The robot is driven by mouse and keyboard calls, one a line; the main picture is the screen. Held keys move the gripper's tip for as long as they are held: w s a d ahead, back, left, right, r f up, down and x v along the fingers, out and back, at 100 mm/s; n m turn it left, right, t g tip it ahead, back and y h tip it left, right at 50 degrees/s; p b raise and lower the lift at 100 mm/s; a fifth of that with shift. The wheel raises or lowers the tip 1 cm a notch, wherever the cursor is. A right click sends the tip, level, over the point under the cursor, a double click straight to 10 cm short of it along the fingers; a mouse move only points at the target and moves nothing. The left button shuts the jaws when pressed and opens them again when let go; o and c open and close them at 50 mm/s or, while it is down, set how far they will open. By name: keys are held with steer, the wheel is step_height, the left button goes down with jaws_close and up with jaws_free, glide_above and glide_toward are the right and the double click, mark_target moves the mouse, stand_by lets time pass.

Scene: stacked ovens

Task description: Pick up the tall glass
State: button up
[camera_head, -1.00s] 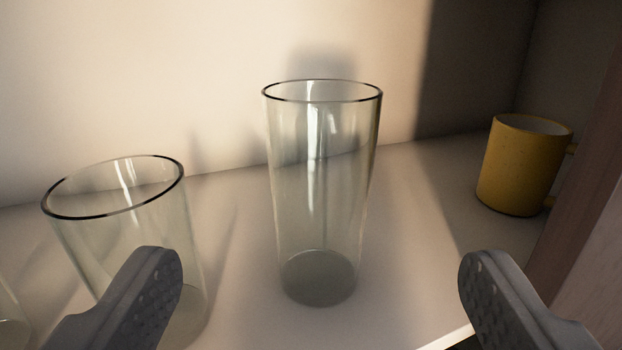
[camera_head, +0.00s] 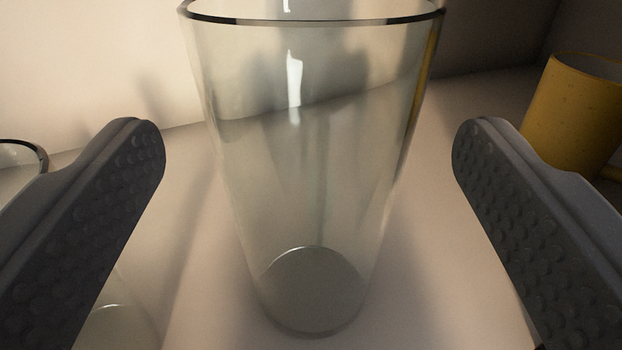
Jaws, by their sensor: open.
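The tall glass (camera_head: 312,170) is clear with a dark rim and stands upright on the pale shelf, in the middle of the view. It widens toward the top, and its round base (camera_head: 313,290) shows low in the picture. My gripper (camera_head: 309,145) is open, with one grey studded finger to the left of the glass and the other to the right. A gap shows between each finger and the glass in the picture. The gripper holds nothing.
Another clear glass (camera_head: 22,150) stands at the left, mostly hidden behind the left finger. A yellow mug (camera_head: 575,115) stands at the right, behind the right finger. A pale wall (camera_head: 90,60) rises behind. Bare shelf (camera_head: 205,250) shows around the tall glass.

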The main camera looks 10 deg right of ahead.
steer(key=w+p, duration=0.2)
steer(key=w, duration=0.1)
steer(key=shift+d+r, duration=0.1)
steer(key=shift+d, duration=0.25)
steer(key=shift+w+d+f, duration=0.1)
steer(key=shift+w+f, duration=0.15)
steer(key=shift+w, duration=0.35)
steer(key=shift+s, duration=0.15)
steer(key=shift+c, duration=0.9)
steer(key=c, duration=1.1)
steer(key=shift+r, duration=0.2)
steer(key=shift+s+a+r, duration=0.1)
steer(key=shift+a+r, duration=0.1)
steer(key=shift+r, duration=0.2)
steer(key=shift+s+a+r, duration=0.1)
steer(key=shift+a+r, duration=0.05)
steer(key=shift+r, duration=0.25)
steer(key=shift+d, duration=0.1)
steer(key=shift+w+d+f, duration=0.1)
steer(key=shift+w+f, duration=0.1)
steer(key=shift+w, duration=0.05)
